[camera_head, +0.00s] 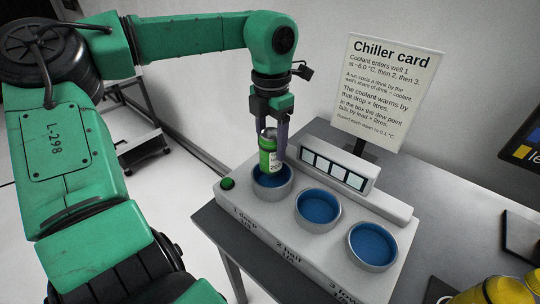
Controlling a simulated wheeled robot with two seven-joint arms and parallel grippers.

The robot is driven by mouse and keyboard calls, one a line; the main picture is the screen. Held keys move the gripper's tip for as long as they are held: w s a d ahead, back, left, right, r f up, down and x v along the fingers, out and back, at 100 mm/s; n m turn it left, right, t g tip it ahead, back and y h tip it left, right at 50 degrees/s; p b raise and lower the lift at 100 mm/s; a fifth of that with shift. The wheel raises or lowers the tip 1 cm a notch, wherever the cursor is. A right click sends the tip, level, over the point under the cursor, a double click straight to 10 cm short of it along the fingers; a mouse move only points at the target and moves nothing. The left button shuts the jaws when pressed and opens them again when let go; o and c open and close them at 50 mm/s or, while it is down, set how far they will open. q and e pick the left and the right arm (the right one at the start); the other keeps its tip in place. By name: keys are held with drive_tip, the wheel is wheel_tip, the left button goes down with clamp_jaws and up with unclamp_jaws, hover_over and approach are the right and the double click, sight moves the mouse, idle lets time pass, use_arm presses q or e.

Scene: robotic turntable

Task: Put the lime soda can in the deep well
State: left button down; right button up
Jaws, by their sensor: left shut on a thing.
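My left gripper (272,135) points down over the chiller and is shut on a green can with a pale label (268,157), which I take to be the lime soda can. The can is upright. Its lower end is at the opening of the leftmost well (287,184), whose front label appears to read "1 deep". I cannot tell how far its base is inside the well. The blue inside of this well is partly hidden by the can. My right gripper is not in view.
The white chiller block (279,221) also has a middle well (301,208) and a right well (351,246), both empty. A green button (228,183), a display panel (338,164) and a "Chiller card" sign (388,90) stand close. Yellow objects (500,291) are at lower right.

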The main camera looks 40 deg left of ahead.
sight(273, 160)
use_arm(q)
drive_tip(key=f, duration=0.4)
drive_tip(key=shift+d+f+p, duration=0.15)
drive_tip(key=shift+d+p, duration=0.15)
drive_tip(key=shift+p, duration=0.05)
drive_tip(key=shift+f, duration=0.3)
drive_tip(key=shift+a, duration=0.15)
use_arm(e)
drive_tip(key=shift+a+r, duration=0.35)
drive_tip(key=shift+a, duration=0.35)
use_arm(q)
drive_tip(key=shift+f, duration=0.2)
drive_tip(key=shift+c, duration=0.4)
unclamp_jaws()
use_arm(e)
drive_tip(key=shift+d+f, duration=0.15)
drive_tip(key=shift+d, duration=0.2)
use_arm(q)
drive_tip(key=shift+r, duration=0.1)
